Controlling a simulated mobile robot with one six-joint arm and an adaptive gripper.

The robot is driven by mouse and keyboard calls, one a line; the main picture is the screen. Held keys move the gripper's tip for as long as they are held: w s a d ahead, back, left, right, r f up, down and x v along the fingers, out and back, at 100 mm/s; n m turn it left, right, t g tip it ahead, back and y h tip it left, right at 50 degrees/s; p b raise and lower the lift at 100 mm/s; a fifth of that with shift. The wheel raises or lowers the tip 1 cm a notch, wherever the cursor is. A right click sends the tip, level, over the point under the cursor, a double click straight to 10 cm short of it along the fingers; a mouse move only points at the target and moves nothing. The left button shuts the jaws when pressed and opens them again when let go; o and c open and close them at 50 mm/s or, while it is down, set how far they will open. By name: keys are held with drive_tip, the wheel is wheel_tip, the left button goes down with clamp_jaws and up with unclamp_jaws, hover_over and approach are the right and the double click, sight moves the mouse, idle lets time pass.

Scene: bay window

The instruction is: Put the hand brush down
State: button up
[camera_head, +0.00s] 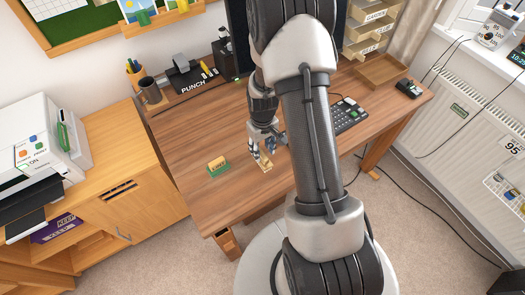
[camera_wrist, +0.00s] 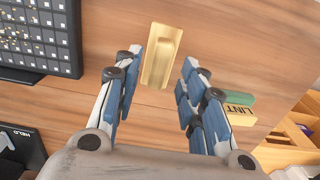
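A tan block with a raised ridge along its top, which looks like the hand brush (camera_wrist: 162,56), lies on the wooden desk. It also shows in the head view (camera_head: 265,163), small and partly covered by my fingers. My gripper (camera_wrist: 163,60) is open, pointing down at the desk, with its blue-padded fingers on either side of the block. A narrow gap shows between the block and each finger. In the head view my gripper (camera_head: 262,154) is low over the desk's front middle.
A green and yellow block lettered LINT (camera_head: 218,167) sits just left of my gripper. The keypad (camera_head: 350,115) is to the right, and a hole punch (camera_head: 190,77) and pen cup (camera_head: 136,72) stand at the back left. The desk's left front (camera_head: 195,200) is clear.

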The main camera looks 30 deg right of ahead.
wheel_tip(320, 180, up, 9)
drive_tip(key=p, duration=0.2)
wheel_tip(320, 180, up, 11)
drive_tip(key=t, duration=0.1)
hover_over(262, 154)
drive_tip(key=s+a, duration=0.1)
drive_tip(key=a, duration=0.2)
drive_tip(key=s+a+r+t, duration=0.1)
drive_tip(key=s+a+r, duration=0.3)
drive_tip(key=s+r, duration=0.4)
drive_tip(key=s+a+r+t, duration=0.2)
drive_tip(key=s+a+r, duration=0.3)
drive_tip(key=s+r, duration=0.3)
drive_tip(key=s, duration=0.2)
drive_tip(key=shift+s+a+r+t, duration=0.2)
drive_tip(key=shift+s+r+t, duration=0.1)
drive_tip(key=shift+s+r, duration=0.1)
drive_tip(key=shift+f, duration=0.2)
drive_tip(key=shift+d+m, duration=0.1)
drive_tip(key=shift+m, duration=0.2)
